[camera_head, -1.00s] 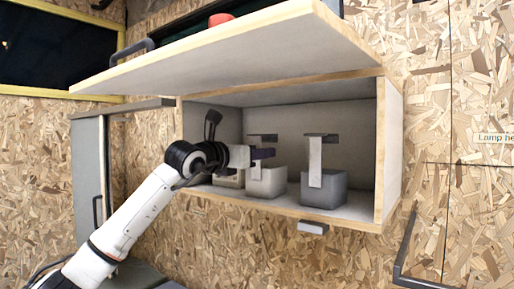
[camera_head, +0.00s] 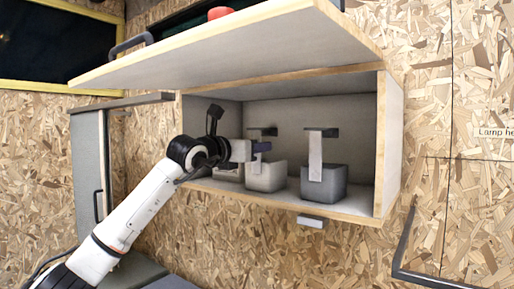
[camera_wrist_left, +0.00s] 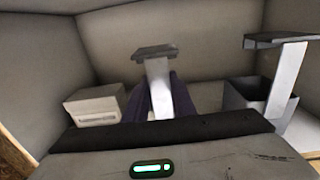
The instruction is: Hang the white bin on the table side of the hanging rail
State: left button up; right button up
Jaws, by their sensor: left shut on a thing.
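The white bin (camera_head: 265,177) is the middle one of three in the open cabinet and stands on its floor. Its upright hanger strip with a dark hooked top shows in the left wrist view (camera_wrist_left: 158,85). My left gripper (camera_head: 258,148) is at the hanger, shut on it, with purple fingers around the strip. The bin's body is hidden behind the gripper in the left wrist view. I cannot tell for sure which part is the hanging rail; a grey horizontal bar (camera_head: 125,104) runs left of the cabinet. My right gripper is not in view.
A grey bin (camera_head: 323,183) with its own hanger stands to the right. A paler bin (camera_head: 228,174) stands to the left, partly covered by my gripper. The raised cabinet door (camera_head: 240,60) overhangs the opening. The cabinet's right wall (camera_head: 390,150) bounds the space.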

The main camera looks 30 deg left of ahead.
pick_arm(q)
jog(key=shift+r, duration=0.15)
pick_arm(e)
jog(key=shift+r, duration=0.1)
